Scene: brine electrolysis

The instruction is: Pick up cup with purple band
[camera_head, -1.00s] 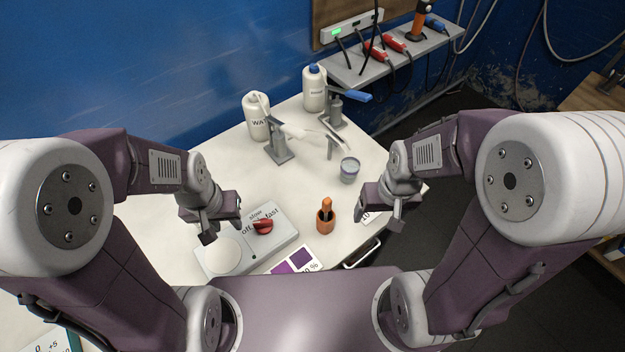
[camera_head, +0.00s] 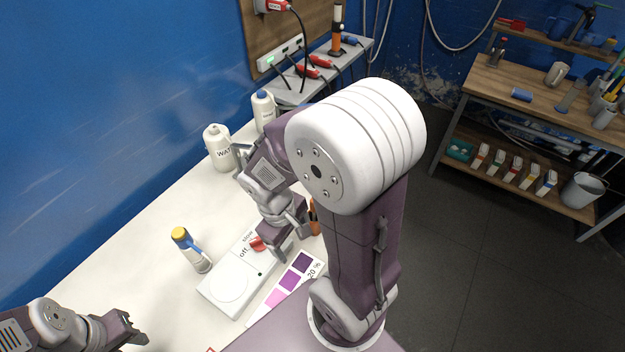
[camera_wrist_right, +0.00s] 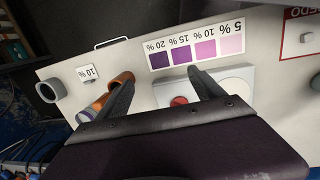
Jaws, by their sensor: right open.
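The cup with the purple band does not show in the head view now, where my right arm covers much of the table's right side. In the right wrist view a grey round vessel with an open rim (camera_wrist_right: 50,90) stands near the table's left edge. It may be the cup, but I cannot make out a band. My right gripper (camera_head: 288,246) is open and empty over the stirrer's edge; its spread fingers show in the wrist view (camera_wrist_right: 160,80), apart from that vessel. My left gripper (camera_head: 130,332) is at the lower left, its jaws unclear.
White bottles (camera_head: 219,148) stand at the back. An orange holder (camera_wrist_right: 121,78) is beside one finger. A shelf (camera_head: 560,105) stands far right.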

